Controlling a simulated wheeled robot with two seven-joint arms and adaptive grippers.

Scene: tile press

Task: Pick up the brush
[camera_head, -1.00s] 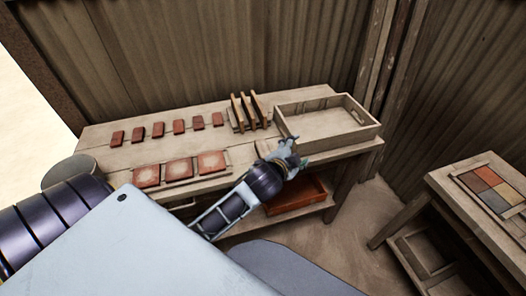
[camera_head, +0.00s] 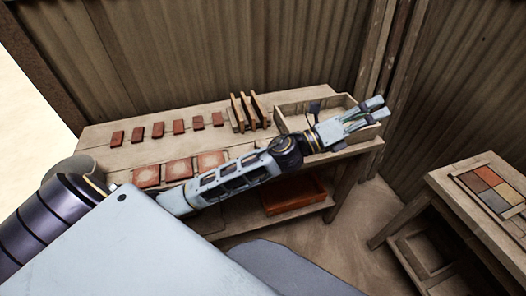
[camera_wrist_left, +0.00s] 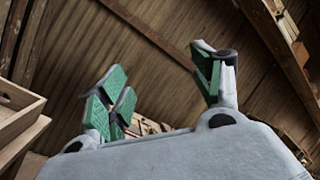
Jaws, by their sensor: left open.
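I cannot make out a brush in either view. My left gripper (camera_head: 377,109) is open and empty, held over the right end of the wooden tray (camera_head: 287,103) on the workbench. In the left wrist view the green-padded fingers of the gripper (camera_wrist_left: 160,85) stand apart with nothing between them. The tray's inside is partly hidden behind my left gripper and wrist. My right gripper is not in view.
The workbench (camera_head: 100,134) carries several small red tiles (camera_head: 158,130), larger patterned tiles (camera_head: 179,169) and a rack with upright boards (camera_head: 248,112). An orange tray (camera_head: 293,196) sits on the lower shelf. A second table (camera_head: 445,187) with coloured tiles stands at right. Corrugated walls close the back.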

